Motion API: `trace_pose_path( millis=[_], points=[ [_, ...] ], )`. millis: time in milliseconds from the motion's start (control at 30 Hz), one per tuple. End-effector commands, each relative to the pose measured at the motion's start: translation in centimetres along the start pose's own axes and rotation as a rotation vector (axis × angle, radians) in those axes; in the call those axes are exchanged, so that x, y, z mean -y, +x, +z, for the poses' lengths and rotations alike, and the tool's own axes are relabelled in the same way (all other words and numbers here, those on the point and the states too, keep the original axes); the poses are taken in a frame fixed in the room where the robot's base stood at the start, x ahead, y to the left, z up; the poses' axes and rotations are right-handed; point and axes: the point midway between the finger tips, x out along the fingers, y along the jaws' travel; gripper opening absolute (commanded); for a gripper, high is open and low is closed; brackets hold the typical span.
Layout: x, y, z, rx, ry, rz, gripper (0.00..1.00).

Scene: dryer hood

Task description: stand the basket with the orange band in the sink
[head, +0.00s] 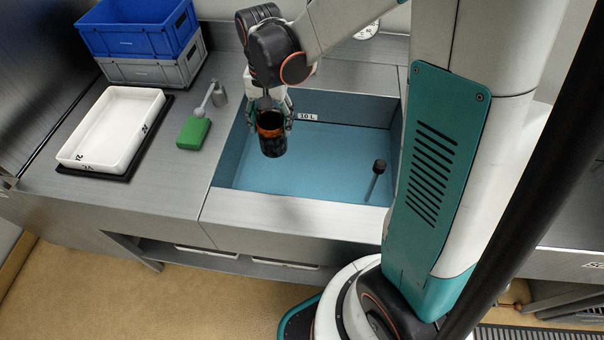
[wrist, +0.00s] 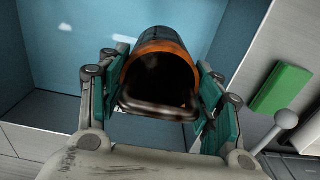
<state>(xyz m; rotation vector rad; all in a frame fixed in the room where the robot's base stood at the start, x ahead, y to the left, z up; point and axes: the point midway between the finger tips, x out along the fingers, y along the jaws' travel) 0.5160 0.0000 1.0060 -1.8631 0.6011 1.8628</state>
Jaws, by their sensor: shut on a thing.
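The basket with the orange band (head: 271,140) is a dark cylinder, orange near its open top. My gripper (head: 270,110) is shut on it near the rim and holds it roughly upright over the left part of the sink (head: 310,172). In the wrist view the basket (wrist: 162,62) shows its dark open mouth between the two teal finger pads of my gripper (wrist: 165,98). The sink is a blue-walled rectangular basin. Whether the basket's bottom touches the sink floor cannot be told.
Left of the sink are a green block (head: 194,133), a grey ball-topped piece (head: 218,95), a white tray (head: 108,125) on a black mat, and a blue crate (head: 137,40) stacked on a grey crate (head: 150,71).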

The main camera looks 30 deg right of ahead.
Motion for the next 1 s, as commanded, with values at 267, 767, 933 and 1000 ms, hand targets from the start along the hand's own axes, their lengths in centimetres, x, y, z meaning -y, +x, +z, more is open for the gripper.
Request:
trace_pose_path(
  millis=[267,767,933,1000],
  points=[
    [-0.1,5.6,-0.1,0.000,0.002,0.000,0.35],
    [-0.1,15.4,-0.1,0.000,0.002,0.000,0.35],
    [-0.1,16.2,0.0,0.000,0.002,0.000,0.35],
    [-0.1,17.0,-0.1,0.000,0.002,0.000,0.35]
  ],
)
